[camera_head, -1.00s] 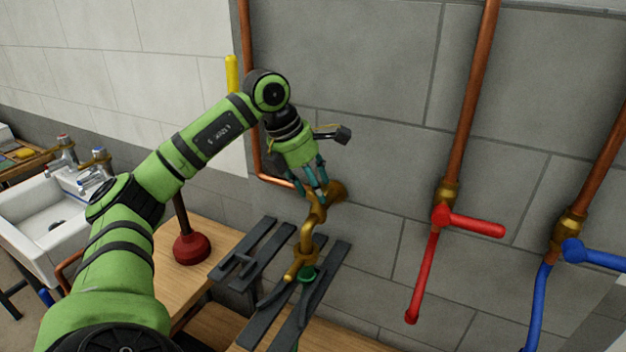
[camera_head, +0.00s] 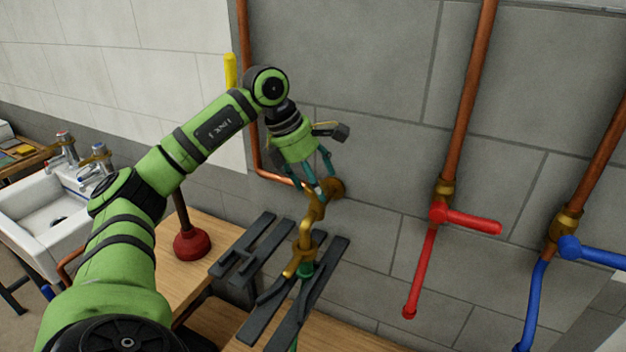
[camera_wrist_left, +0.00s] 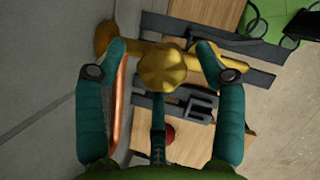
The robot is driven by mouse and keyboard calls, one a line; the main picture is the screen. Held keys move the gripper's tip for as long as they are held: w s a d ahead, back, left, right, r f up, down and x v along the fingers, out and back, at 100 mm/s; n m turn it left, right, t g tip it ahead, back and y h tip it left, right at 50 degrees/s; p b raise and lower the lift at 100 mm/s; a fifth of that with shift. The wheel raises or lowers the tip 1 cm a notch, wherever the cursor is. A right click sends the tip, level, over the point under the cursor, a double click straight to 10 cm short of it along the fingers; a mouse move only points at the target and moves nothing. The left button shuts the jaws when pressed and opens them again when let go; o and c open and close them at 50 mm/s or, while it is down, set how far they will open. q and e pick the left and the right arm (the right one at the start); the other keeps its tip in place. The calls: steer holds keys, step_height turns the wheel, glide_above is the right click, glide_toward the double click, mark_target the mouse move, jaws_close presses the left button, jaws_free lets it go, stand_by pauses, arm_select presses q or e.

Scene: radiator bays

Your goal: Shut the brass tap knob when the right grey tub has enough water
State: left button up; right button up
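The brass tap (camera_head: 306,238) comes out of the grey wall, its spout pointing down over dark slats. Its lobed brass knob (camera_wrist_left: 163,68) shows in the left wrist view between the fingers of my left gripper (camera_wrist_left: 161,47). In the head view my left gripper (camera_head: 318,184) points down at the top of the tap. No grey tub shows, and no water level can be seen. My right gripper is out of view.
A red tap (camera_head: 466,219) and a blue tap (camera_head: 593,252) hang on copper pipes to the right. A red plunger (camera_head: 192,244) stands on the wooden bench (camera_head: 170,285). A white sink (camera_head: 40,220) is at the left.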

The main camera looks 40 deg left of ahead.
arm_select(q)
steer(key=shift+s+a+r, duration=0.1)
steer(key=v, duration=1.1)
steer(key=shift+r, duration=0.35)
